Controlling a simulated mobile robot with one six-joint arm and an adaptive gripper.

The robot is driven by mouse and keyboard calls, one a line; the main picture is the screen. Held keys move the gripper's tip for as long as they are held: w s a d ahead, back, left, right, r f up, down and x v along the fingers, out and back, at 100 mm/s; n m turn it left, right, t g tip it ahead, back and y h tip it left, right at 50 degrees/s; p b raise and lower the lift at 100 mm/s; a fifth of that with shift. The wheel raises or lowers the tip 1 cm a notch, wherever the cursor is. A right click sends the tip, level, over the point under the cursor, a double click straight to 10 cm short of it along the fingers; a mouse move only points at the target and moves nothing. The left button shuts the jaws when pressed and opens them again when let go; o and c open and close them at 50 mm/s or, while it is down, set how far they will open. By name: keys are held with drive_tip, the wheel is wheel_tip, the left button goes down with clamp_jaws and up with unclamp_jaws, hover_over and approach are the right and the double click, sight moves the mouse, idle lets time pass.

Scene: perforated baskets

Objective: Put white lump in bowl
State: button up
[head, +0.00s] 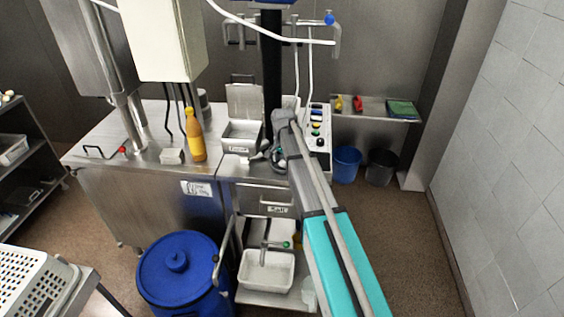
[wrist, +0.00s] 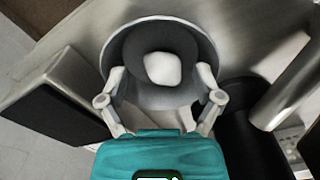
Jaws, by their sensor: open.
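In the wrist view a grey bowl (wrist: 126,48) with a dark round inner bottom lies beyond my gripper (wrist: 161,76). A white lump (wrist: 163,69) shows inside the bowl's outline, against the dark bottom. My two fingers are spread wide, one on each side of the bowl's near part, with nothing held between them. I cannot tell whether the fingers touch the bowl. In the head view my gripper (head: 277,158) is at the steel counter beside the control panel, small and partly hidden by my arm. The bowl and the lump are not clear there.
A yellow bottle (head: 195,136) stands left on the steel counter (head: 150,155). An open lidded container (head: 241,135) is just left of my gripper, and a button panel (head: 318,130) is to the right. A blue barrel (head: 180,270) stands on the floor in front.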

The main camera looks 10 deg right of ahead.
sight(284, 164)
drive_tip(key=shift+r, duration=0.1)
wheel_tip(284, 164, up, 7)
drive_tip(key=p, duration=0.7)
drive_tip(key=shift+s, duration=0.1)
idle(0.4)
drive_tip(key=shift+s, duration=0.35)
drive_tip(key=s+f+n+b, duration=0.2)
drive_tip(key=s+n, duration=0.6)
drive_tip(key=s, duration=2)
drive_tip(key=shift+s+a+f, duration=0.2)
